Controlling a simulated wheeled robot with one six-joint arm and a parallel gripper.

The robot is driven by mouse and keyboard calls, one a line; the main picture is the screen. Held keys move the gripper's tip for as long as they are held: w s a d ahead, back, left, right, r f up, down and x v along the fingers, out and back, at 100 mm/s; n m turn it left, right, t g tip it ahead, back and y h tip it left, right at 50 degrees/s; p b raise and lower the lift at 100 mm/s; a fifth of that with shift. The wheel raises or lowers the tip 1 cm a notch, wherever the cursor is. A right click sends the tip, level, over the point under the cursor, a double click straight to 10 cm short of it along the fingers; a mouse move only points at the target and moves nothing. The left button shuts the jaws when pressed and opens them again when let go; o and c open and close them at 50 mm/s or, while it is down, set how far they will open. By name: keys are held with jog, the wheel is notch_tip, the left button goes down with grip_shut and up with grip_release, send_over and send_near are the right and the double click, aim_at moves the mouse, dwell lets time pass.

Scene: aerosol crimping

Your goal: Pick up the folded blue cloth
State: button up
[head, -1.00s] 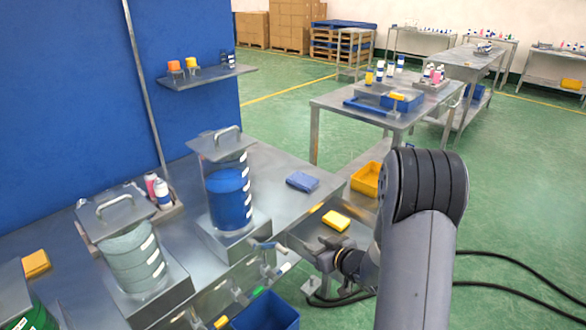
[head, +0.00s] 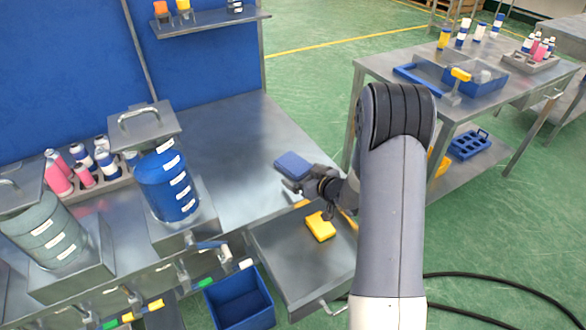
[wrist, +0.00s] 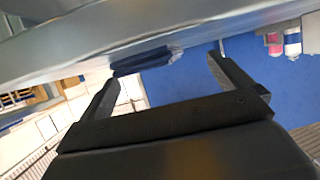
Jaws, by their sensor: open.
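The folded blue cloth (head: 293,165) lies flat on the steel worktop (head: 225,125), near its right edge. My gripper (head: 290,187) is just in front of the cloth and to the right, level with the worktop edge, with its fingers pointing left. In the wrist view my gripper (wrist: 160,70) is open, with nothing between its fingers. The cloth (wrist: 143,62) shows there as a dark blue strip on the worktop, beyond the fingertips and between them. I see no contact between the fingers and the cloth.
A yellow folded cloth (head: 319,227) lies on a lower steel surface (head: 285,265) below the worktop edge. A blue-filled cylinder (head: 168,185) with a handled lid stands left of the cloth. Valves line the worktop's front, above a blue bin (head: 238,302). The worktop behind the cloth is clear.

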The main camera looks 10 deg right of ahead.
aim_at(294, 167)
jog(key=shift+w, duration=0.2)
jog(key=x, duration=0.1)
jog(key=p+x, duration=0.1)
jog(key=x, duration=0.3)
jog(key=shift+w+r, duration=0.15)
jog(key=shift+r, duration=0.2)
jog(key=c, duration=0.9)
